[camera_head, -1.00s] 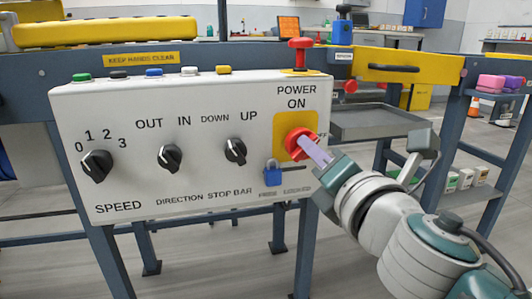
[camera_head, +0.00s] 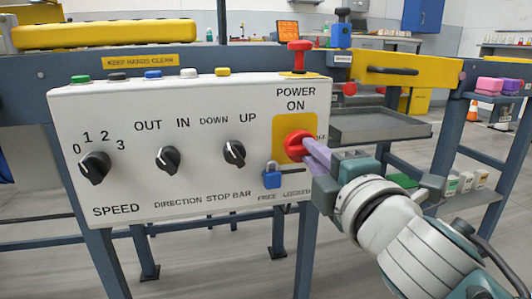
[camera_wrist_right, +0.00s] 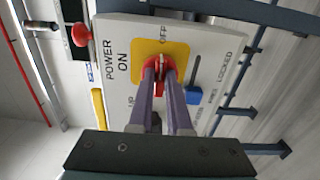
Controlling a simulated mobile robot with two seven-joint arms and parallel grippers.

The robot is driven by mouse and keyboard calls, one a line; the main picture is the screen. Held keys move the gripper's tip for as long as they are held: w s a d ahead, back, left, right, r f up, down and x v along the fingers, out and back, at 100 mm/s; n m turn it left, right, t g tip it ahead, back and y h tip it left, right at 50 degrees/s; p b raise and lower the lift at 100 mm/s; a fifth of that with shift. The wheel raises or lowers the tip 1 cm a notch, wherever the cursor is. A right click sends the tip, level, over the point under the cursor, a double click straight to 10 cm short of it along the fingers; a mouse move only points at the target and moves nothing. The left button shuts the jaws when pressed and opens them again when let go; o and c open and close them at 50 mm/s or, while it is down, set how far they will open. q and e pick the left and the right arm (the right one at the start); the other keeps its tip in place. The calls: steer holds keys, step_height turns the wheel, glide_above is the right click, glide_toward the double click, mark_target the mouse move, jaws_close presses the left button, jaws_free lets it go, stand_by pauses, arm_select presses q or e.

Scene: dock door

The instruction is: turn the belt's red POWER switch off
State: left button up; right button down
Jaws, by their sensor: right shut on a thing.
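The red POWER switch (camera_head: 295,145) sits on a yellow plate (camera_head: 281,128) at the right of the white control panel (camera_head: 190,200). My right gripper (camera_head: 308,147) reaches in from the lower right, its purple fingers shut on the switch. In the right wrist view the fingers (camera_wrist_right: 160,72) flank the red switch (camera_wrist_right: 152,64) on both sides. Its grip seems to run toward the OFF label in that view; the fingers hide part of it, so its exact angle is unclear. ON is printed above the switch in the head view. My left gripper is not in view.
Black knobs (camera_head: 235,153) line the panel to the left. A red mushroom button (camera_head: 301,47) stands on top. A grey tray (camera_head: 375,124) lies behind my right gripper.

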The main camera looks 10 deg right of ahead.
stand_by(0.4)
steer(key=c, duration=0.9)
jaws_free()
steer(key=shift+o, duration=0.2)
steer(key=shift+s, duration=0.15)
steer(key=s+p, duration=0.2)
steer(key=s, duration=0.7)
steer(key=shift+s+d, duration=0.15)
steer(key=shift+s, duration=0.2)
